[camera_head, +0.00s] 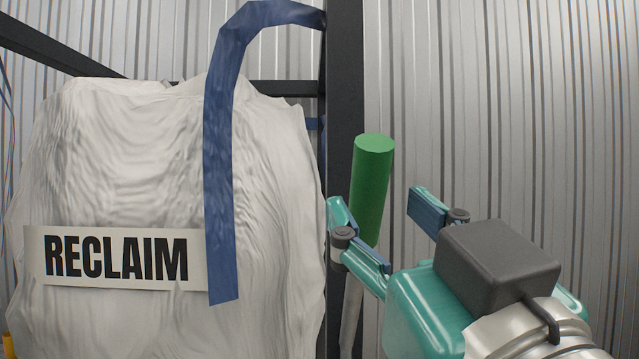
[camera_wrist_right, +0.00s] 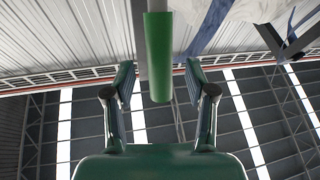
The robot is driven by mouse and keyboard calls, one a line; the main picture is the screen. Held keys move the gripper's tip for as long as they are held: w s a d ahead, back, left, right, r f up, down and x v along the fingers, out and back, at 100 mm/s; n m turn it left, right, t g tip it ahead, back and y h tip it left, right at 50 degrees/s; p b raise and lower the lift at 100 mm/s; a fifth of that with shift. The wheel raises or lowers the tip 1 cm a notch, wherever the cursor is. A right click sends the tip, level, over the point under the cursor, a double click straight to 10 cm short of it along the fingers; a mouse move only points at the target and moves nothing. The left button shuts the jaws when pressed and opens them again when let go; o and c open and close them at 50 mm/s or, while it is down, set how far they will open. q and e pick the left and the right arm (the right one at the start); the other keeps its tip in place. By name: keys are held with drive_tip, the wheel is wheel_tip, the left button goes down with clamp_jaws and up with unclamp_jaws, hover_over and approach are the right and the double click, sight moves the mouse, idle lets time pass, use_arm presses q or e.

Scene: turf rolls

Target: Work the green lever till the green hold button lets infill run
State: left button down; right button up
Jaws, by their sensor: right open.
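The green lever (camera_head: 371,185) has a thick green grip on a grey shaft, and stands nearly upright beside a dark post. My right gripper (camera_head: 378,203) is open, with one finger on each side of the grip in the head view. In the right wrist view the green grip (camera_wrist_right: 158,58) shows in the gap between the two open fingers. I see no finger pressed against it, and how deep it lies between them is hard to tell. The green hold button is not in view. My left gripper is not in view.
A large white bag (camera_head: 120,180) labelled RECLAIM, with a blue strap (camera_head: 221,170), fills the left side.

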sight(374, 204)
drive_tip(key=shift+x, duration=2)
clamp_jaws()
